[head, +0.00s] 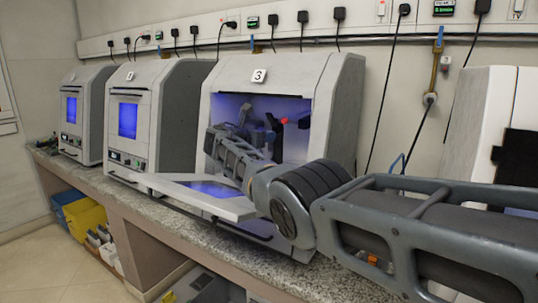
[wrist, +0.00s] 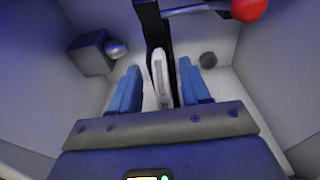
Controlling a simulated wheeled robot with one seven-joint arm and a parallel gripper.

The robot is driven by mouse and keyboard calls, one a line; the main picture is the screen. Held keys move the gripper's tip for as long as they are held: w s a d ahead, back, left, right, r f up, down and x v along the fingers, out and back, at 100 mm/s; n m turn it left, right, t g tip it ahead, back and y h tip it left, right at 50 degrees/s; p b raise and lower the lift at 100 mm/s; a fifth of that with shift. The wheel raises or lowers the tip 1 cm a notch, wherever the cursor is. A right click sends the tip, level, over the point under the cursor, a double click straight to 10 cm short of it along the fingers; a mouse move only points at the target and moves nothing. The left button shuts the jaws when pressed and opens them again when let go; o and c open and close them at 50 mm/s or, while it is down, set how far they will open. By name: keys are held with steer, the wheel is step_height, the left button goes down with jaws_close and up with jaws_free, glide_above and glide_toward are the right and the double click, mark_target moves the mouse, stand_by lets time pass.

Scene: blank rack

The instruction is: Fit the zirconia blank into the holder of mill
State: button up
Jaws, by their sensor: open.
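Mill 3 (head: 343,100) stands with its front door (head: 200,200) folded down, and its chamber is lit violet. My arm reaches into it. In the wrist view my gripper (wrist: 160,80) is open, its blue fingers apart on either side of a thin white blank (wrist: 158,72), seen edge-on. The blank stands upright at the dark holder (wrist: 153,25), with a gap to each finger. How deep it sits in the holder cannot be told. A red knob (wrist: 250,9) is at the upper right on a metal lever. In the head view the blank is not clearly visible.
The chamber walls are close on both sides. Two closed mills (head: 128,115) stand further left on the counter.

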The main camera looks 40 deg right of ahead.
steer(key=b, duration=0.1)
steer(key=d+b, duration=0.1)
steer(key=shift+w+d+f+b, duration=0.1)
steer(key=shift+w+f+b, duration=0.15)
steer(key=shift+f+b, duration=0.05)
steer(key=shift+w+d+r+b, duration=0.15)
steer(key=shift+d+b, duration=0.15)
steer(key=shift+b, duration=0.15)
steer(key=shift+c, duration=0.2)
jaws_close()
steer(key=shift+r, duration=0.1)
